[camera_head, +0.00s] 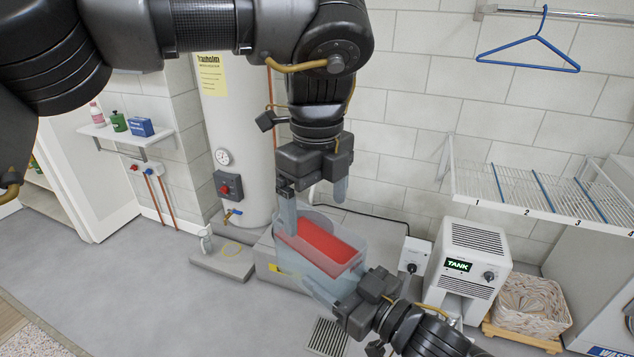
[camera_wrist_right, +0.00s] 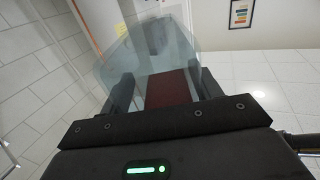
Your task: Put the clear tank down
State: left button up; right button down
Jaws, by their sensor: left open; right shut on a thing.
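The clear tank (camera_head: 330,272) is a see-through bluish box with a red layer (camera_head: 318,243) inside it. It is in the middle of the head view, over or on a low grey block (camera_head: 268,268); I cannot tell whether it touches. My right gripper (camera_head: 345,288) is shut on the tank's near right side. In the right wrist view the tank (camera_wrist_right: 150,50) fills the space between and beyond the dark fingers. My left gripper (camera_head: 315,205) is open, pointing down at the tank's far side, its fingers apart. One finger overlaps the tank's left corner in the picture.
A white unit with a TANK display (camera_head: 458,265) stands to the right, beside a woven basket (camera_head: 530,305). A wire shelf (camera_head: 540,190) juts from the wall above. A tall white water heater (camera_head: 238,140) stands behind left. The floor at left (camera_head: 120,280) is clear.

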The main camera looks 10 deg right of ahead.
aim_at(317, 240)
pick_arm(q)
notch_tip(317, 240, down, 8)
dwell(0.4)
jog(key=c, duration=1.1)
jog(key=shift+c, duration=0.2)
pick_arm(e)
jog(key=shift+c, duration=1.2)
grip_release()
